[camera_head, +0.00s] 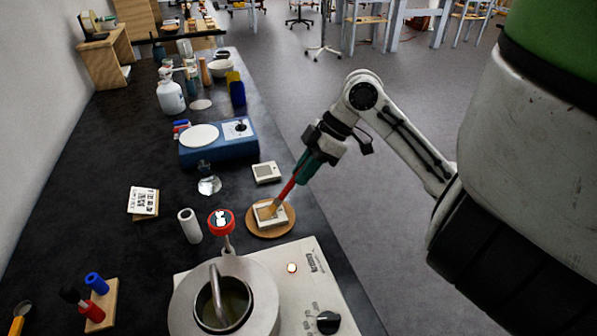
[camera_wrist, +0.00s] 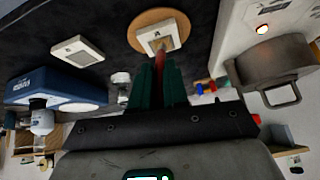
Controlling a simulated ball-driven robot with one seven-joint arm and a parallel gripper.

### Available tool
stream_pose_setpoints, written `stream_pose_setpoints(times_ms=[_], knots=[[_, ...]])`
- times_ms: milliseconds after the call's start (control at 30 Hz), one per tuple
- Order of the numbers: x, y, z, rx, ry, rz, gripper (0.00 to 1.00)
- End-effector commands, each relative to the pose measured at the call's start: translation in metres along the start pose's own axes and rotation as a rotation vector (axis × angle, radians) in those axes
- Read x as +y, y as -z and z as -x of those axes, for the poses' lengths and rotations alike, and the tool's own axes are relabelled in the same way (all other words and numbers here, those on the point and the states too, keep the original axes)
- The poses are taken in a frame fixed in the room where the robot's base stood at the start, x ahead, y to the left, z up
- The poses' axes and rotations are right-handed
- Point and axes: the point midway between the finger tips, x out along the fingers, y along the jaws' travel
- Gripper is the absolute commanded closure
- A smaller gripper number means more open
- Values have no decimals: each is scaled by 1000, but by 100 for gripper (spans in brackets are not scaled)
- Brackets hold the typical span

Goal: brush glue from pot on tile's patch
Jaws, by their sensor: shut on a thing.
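My gripper (camera_head: 307,166) is shut on a red-handled brush (camera_head: 288,187), its green fingers around the upper handle. The brush slants down and its tan bristles (camera_head: 267,211) are at a white tile (camera_head: 270,217); I cannot tell if they press on it. The tile lies on a round wooden board (camera_head: 284,229), and it also shows in the wrist view (camera_wrist: 150,35). The tile's patch is mostly hidden by the bristles. A metal pot (camera_head: 262,291) with an upright handle stands on a white hotplate (camera_head: 312,284); it shows in the wrist view too (camera_wrist: 272,66).
A second white tile (camera_head: 266,172) lies just behind the board. A red-topped thing (camera_head: 221,220) and a white cylinder (camera_head: 190,225) stand left of it. The table's right edge is close.

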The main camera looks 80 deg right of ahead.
Motion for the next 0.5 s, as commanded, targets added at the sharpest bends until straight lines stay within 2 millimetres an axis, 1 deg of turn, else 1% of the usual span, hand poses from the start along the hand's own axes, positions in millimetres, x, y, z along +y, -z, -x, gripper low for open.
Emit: stream_pose_setpoints(times_ms=[133,400,500], knots=[[-1,4,-4,-4,2,1,100],[-3,22,-14,-2,3,1,100],[-3,23,-14,-2,2,-1,100]])
